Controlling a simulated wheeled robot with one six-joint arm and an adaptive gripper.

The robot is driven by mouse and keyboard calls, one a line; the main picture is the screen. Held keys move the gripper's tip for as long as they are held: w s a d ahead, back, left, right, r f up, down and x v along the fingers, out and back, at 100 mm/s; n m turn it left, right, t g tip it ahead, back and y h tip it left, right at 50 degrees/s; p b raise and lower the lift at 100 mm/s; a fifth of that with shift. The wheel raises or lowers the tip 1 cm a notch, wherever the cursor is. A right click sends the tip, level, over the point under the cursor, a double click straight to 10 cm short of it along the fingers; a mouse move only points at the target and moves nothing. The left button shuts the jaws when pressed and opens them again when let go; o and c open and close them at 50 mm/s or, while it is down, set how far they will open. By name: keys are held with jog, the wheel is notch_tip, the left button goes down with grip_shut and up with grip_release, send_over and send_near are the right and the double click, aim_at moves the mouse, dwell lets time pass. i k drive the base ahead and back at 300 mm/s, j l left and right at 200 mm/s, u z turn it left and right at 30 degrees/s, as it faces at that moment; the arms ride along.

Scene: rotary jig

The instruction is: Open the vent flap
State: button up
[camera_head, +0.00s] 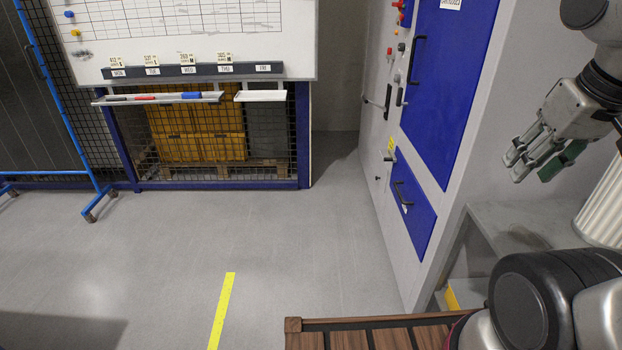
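A tall grey cabinet (379,200) stands right of centre, seen at a steep angle. Its lower blue panel (423,240) with a black handle (400,195) is flush with the front and looks shut. The larger blue door (448,85) above it, with a long black handle, also looks shut. No part is clearly marked as the vent flap, so I cannot tell which it is. My gripper (535,163) is at the upper right, in front of the cabinet's side in the picture and apart from both handles. Something green shows at its fingers; its opening is unclear.
Red knobs and small levers (399,97) sit on the cabinet front. A wooden slatted surface (330,325) is at the bottom, a grey shelf (510,225) at right. A whiteboard (200,50) and blue stand (75,120) are at the back left. The middle floor is clear.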

aim_at(382, 169)
jog(key=i+j+u, duration=0.2)
jog(key=i+u, duration=0.15)
jog(key=i, duration=0.25)
jog(key=i+j+u, duration=0.1)
jog(key=i+u, duration=0.25)
jog(key=i, duration=1.25)
jog(key=i+j+z, duration=0.15)
jog(key=i, duration=0.8)
jog(key=i+z, duration=0.15)
jog(key=z, duration=0.3)
jog(key=i+z, duration=0.1)
jog(key=z, duration=0.3)
